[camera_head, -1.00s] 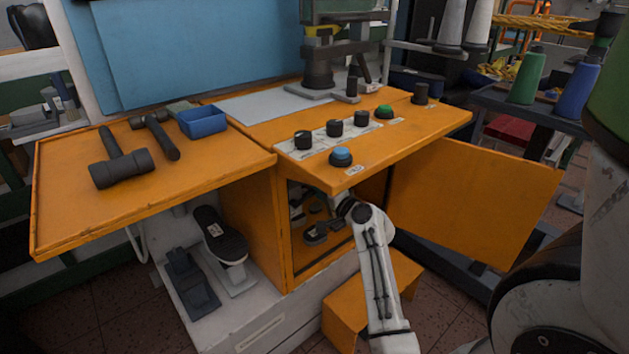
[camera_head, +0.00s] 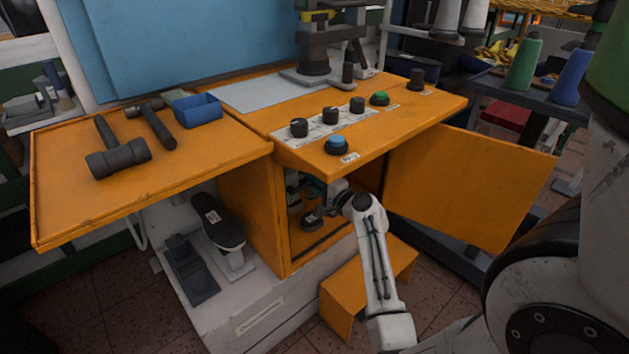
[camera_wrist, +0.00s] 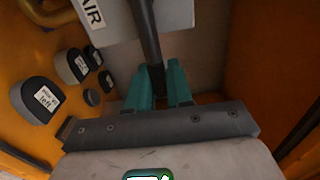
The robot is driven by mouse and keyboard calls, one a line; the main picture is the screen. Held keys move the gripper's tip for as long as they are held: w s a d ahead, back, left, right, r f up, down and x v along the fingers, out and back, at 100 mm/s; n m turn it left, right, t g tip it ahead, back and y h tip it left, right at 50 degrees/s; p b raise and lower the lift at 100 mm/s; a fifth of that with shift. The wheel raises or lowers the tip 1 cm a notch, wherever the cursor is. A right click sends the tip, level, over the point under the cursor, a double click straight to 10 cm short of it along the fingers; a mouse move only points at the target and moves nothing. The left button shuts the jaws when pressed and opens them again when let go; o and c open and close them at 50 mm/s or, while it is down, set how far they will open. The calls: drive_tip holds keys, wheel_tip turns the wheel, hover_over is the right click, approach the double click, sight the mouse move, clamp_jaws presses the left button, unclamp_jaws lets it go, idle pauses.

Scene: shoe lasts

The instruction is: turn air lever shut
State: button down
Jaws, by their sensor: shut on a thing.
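The air lever (camera_wrist: 149,40) is a dark bar in the wrist view. It runs from the top of the picture, in front of a pale box with an "AIR" label (camera_wrist: 93,15), down between my gripper's teal fingers. My gripper (camera_wrist: 158,88) is shut on the lever near its lower end. In the head view my arm reaches into the open orange cabinet (camera_head: 262,215), and the gripper (camera_head: 318,190) is small and partly hidden inside it. The lever cannot be made out there.
Several dark lasts, one labelled "left" (camera_wrist: 42,98), lie at the left in the wrist view. An orange wall stands close on the right. The cabinet door (camera_head: 470,185) hangs open at right. The control top with knobs (camera_head: 337,145) overhangs my arm.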

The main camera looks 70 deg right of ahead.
drive_tip(key=shift+f, duration=0.15)
drive_tip(key=c, duration=1.2)
unclamp_jaws()
drive_tip(key=p+v, duration=0.1)
drive_tip(key=v, duration=1)
drive_tip(key=shift+d, duration=0.1)
